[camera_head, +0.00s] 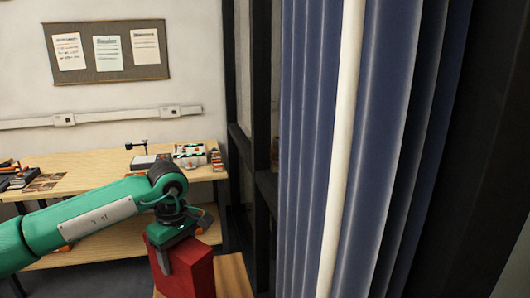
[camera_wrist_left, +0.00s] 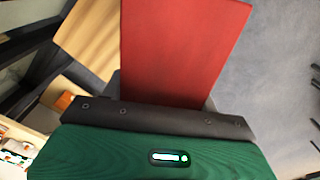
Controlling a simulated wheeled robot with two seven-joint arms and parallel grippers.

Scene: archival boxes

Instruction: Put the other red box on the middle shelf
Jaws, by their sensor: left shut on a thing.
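A red box (camera_head: 190,272) is at the bottom of the head view, upright under my left gripper (camera_head: 176,254). The green left arm comes in from the left, and its gripper is shut on the top part of the red box. In the left wrist view the red box (camera_wrist_left: 182,50) stretches out from the dark gripper edge. The fingertips are mostly hidden there. A light wooden surface (camera_head: 233,277) shows just right of the box; I cannot tell whether the box touches it. No middle shelf can be made out clearly. My right gripper is not in view.
A blue curtain (camera_head: 310,150) with a pale pole (camera_head: 340,150) fills the right side. Dark frame posts (camera_head: 262,120) stand left of it. A wooden workbench (camera_head: 95,165) with several small items runs along the back wall. Grey floor (camera_wrist_left: 255,100) lies open beside the box.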

